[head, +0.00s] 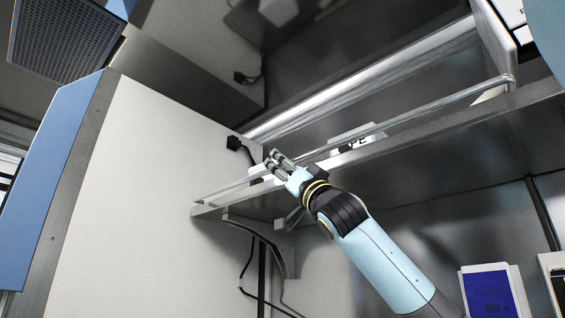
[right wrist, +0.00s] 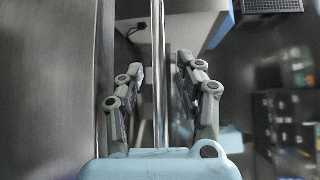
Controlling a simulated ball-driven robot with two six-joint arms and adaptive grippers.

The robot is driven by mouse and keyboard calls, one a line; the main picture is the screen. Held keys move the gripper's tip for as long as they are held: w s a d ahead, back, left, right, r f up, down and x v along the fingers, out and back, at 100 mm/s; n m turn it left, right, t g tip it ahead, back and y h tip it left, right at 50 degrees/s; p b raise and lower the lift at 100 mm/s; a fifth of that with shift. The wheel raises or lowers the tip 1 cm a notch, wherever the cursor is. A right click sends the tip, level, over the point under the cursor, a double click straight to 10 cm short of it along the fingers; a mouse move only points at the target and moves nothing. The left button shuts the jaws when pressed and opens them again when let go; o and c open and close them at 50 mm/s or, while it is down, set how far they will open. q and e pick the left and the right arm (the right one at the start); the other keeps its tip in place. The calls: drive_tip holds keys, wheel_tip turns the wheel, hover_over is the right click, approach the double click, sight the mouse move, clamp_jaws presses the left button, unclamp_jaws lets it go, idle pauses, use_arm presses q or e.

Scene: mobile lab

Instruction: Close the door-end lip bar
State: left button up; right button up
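The lip bar (head: 420,114) is a thin metal rod running along the front of the overhead steel shelf (head: 440,135), from lower left to upper right in the head view. My right gripper (head: 275,159) is at the left part of the bar. In the right wrist view, the bar (right wrist: 158,60) passes lengthwise between the two spread fingers of the gripper (right wrist: 160,68). The fingers are open, with a visible gap on each side of the bar. The gripper hides part of the bar in the head view. My left gripper is not in view.
A partly hidden white label (head: 353,138) stands behind the bar. A white wall panel (head: 135,190) is at the left, with a black plug (head: 234,142) near the shelf end. A curved bracket (head: 270,240) and dark cables hang below the shelf. A blue-fronted box (head: 490,290) is lower right.

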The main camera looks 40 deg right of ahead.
clamp_jaws()
